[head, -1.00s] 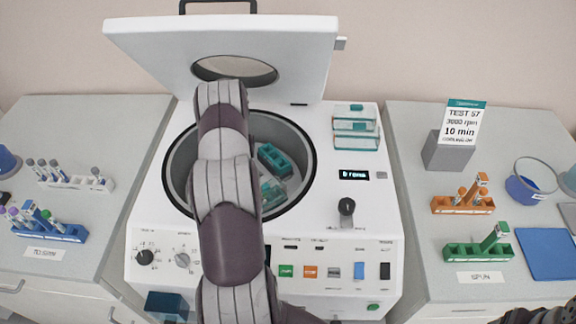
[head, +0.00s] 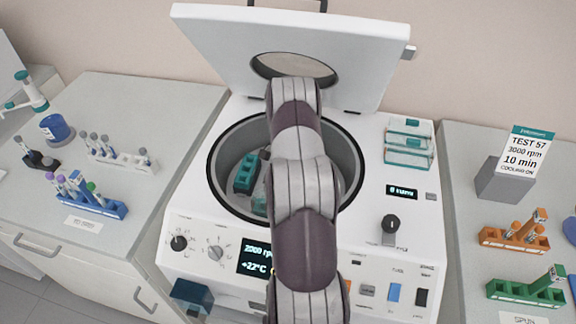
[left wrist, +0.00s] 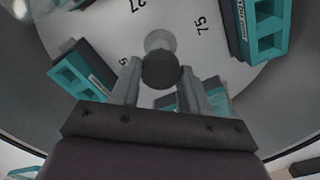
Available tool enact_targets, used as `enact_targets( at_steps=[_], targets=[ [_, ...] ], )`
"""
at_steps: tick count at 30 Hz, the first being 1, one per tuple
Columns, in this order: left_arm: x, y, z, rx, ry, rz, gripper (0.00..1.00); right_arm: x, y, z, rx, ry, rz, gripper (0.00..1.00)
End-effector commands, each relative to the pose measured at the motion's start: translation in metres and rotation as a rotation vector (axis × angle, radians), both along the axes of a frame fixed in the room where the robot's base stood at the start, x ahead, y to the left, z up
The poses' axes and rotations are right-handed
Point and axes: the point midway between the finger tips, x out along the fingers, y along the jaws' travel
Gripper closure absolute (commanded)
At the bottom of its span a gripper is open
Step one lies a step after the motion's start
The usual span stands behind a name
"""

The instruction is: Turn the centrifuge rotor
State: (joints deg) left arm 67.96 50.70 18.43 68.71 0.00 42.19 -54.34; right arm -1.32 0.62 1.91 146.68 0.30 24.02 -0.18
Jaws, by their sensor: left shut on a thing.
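The open centrifuge (head: 385,150) has a round bowl with a pale rotor (left wrist: 110,40) inside. In the left wrist view the rotor shows printed numbers and teal tube holders (left wrist: 85,78) (left wrist: 262,30) around a central dark knob (left wrist: 161,68). My left gripper (left wrist: 160,82) is shut on that knob, with a finger on each side. In the head view my left arm reaches over the bowl and hides the gripper, knob and much of the rotor. One teal holder (head: 247,173) shows left of the arm. My right gripper is not in view.
The raised lid (head: 290,35) stands open behind the bowl. The left counter holds a blue rack (head: 95,205) and a white rack (head: 122,158). The right counter has an orange rack (head: 512,240), a green rack (head: 525,290) and a test sign (head: 522,155). The display (head: 255,256) reads 2000 rpm.

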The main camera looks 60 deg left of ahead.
Motion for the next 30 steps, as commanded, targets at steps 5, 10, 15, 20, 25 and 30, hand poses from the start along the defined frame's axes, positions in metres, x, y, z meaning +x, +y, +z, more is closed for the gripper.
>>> enact_targets(
  at_steps=[5, 10, 15, 20, 25, 30],
  targets=[
    [0.001, 0.000, 0.001, 0.002, -0.001, -0.018, 1.00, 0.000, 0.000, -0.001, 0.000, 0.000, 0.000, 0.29],
    [0.001, 0.000, 0.001, 0.002, -0.001, -0.022, 1.00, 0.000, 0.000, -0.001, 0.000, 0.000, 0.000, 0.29],
    [0.001, 0.001, 0.001, 0.002, -0.001, -0.021, 1.00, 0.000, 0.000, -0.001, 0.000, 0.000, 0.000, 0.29],
    [0.001, 0.000, 0.001, 0.002, -0.001, -0.021, 0.29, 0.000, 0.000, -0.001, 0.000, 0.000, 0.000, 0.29],
    [0.000, 0.000, 0.000, 0.001, -0.001, -0.021, 0.29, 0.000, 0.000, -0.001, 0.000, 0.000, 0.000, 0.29],
    [0.001, 0.001, 0.011, 0.006, -0.002, -0.021, 0.29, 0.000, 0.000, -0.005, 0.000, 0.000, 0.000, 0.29]
  ],
)
